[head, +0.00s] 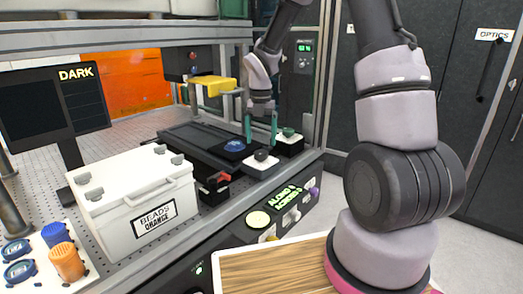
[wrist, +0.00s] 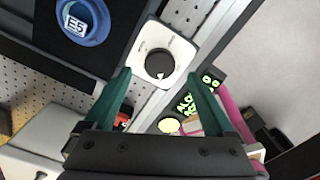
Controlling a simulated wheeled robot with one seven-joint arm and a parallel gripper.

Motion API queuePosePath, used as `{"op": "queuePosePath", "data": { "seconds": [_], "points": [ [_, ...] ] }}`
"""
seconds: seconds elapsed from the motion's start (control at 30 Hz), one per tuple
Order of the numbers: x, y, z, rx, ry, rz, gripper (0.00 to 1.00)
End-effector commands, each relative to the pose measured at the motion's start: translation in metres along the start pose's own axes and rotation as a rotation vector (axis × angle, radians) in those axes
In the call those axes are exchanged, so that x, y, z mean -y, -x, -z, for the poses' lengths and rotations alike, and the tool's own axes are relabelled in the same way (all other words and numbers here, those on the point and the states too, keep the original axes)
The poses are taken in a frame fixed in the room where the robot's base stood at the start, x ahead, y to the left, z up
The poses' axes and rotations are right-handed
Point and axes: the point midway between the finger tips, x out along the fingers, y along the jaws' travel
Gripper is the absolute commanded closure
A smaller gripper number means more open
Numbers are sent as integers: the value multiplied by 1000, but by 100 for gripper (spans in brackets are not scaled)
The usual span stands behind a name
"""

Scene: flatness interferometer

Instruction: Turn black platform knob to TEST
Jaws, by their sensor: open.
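The black platform knob (head: 261,155) sits on a white square plate on the bench beside the dark platform. In the wrist view the knob (wrist: 159,64) shows from above, round and black with a small white pointer mark towards its lower edge. The lettering on its plate (wrist: 181,44) is too small to read. My gripper (head: 260,136) has two green fingers and is above the knob, pointing down. In the wrist view the gripper (wrist: 160,78) is open, with one finger on each side below the knob, apart from it.
A green knob (head: 289,132) on another white plate stands just behind right. A blue round piece (head: 237,146) lies on the platform. A white box (head: 135,200) marked BEADS ORANGE stands front left. A yellow part (head: 220,87) hangs behind my wrist. The control panel (head: 283,212) is along the bench front.

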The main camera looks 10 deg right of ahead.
Motion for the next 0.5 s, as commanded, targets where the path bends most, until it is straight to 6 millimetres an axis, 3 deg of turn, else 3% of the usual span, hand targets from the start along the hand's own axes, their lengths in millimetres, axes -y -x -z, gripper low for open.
{"op": "queuePosePath", "data": {
  "seconds": [0.2, 0.5],
  "points": [
    [0, -35, 1, -3, -2, 1, 11],
    [0, -48, 0, 1, -2, -1, 11]
  ]
}}
